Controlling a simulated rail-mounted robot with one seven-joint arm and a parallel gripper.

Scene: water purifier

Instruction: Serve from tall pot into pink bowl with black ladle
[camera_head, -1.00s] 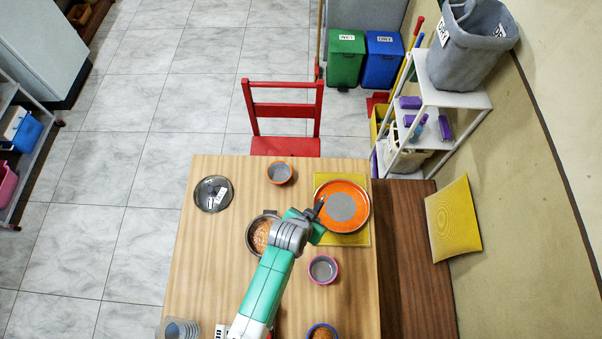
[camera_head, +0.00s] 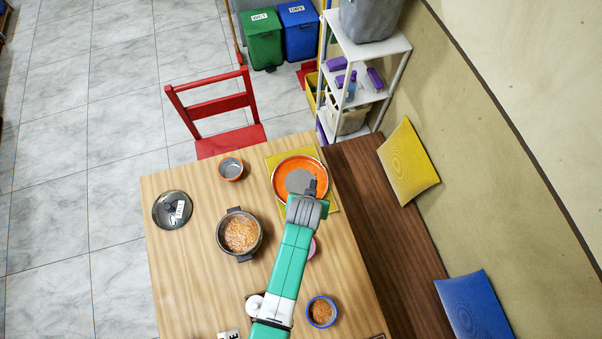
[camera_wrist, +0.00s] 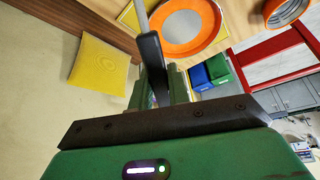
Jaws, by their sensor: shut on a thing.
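A dark two-handled pot (camera_head: 240,233) holding orange-brown food stands mid-table in the head view. The pink bowl (camera_head: 312,248) is to its right, mostly hidden under my arm. My gripper (camera_head: 310,192) is beyond the pink bowl, over the near edge of the orange plate in the picture. In the wrist view my gripper (camera_wrist: 157,92) is shut on the black handle of the ladle (camera_wrist: 150,52). Its grey shaft runs up out of that view. The ladle's scoop is not visible, so I cannot tell whether it holds food.
The orange plate (camera_head: 281,183) lies on a yellow mat at the back right. A red chair (camera_head: 217,112) stands behind. The table's left front is clear.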

